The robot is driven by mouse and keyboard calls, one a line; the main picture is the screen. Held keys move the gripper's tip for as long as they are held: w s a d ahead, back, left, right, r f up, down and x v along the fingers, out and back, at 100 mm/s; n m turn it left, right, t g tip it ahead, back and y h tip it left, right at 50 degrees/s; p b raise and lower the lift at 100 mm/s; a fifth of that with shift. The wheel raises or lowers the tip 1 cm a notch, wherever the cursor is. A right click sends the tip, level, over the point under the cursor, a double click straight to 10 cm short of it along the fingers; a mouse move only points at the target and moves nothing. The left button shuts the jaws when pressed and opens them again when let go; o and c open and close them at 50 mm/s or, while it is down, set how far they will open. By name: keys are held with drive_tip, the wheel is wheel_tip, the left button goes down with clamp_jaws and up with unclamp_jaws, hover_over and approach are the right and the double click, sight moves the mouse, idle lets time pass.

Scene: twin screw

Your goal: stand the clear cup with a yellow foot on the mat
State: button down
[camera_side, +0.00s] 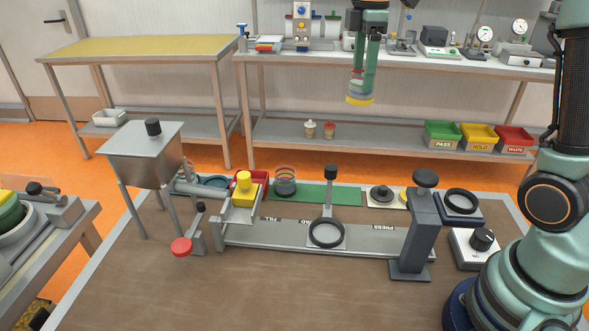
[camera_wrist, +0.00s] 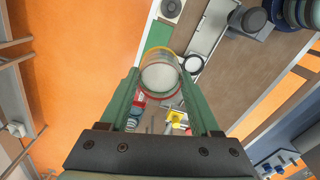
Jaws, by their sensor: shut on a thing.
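My gripper (camera_side: 363,88) is shut on the clear cup with a yellow foot (camera_side: 359,101), high above the back of the bench. In the side view the yellow foot is lowest and the fingers hide part of the clear body. In the wrist view the cup (camera_wrist: 160,80) sits between the two green fingers (camera_wrist: 161,88), with red and yellow rings showing. The green mat (camera_side: 335,195) lies flat at the back of the bench, below and to the left of the cup. Another clear cup with reddish bands (camera_side: 285,183) stands at the mat's left end.
A grey hopper (camera_side: 145,150) stands at left. A metal rail (camera_side: 370,240) runs along the front, with a black ring holder (camera_side: 327,234) and a tall press post (camera_side: 418,235). The mat's middle looks clear.

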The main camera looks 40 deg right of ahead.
wheel_tip(320, 180, down, 25)
drive_tip(key=shift+f, duration=0.1)
idle(0.6)
drive_tip(key=shift+d+f, duration=0.1)
drive_tip(key=shift+f, duration=0.35)
idle(1.5)
idle(0.4)
drive_tip(key=shift+c, duration=0.2)
unclamp_jaws()
drive_tip(key=shift+o, duration=0.2)
drive_tip(key=shift+r, duration=0.1)
wheel_tip(320, 180, up, 7)
idle(0.9)
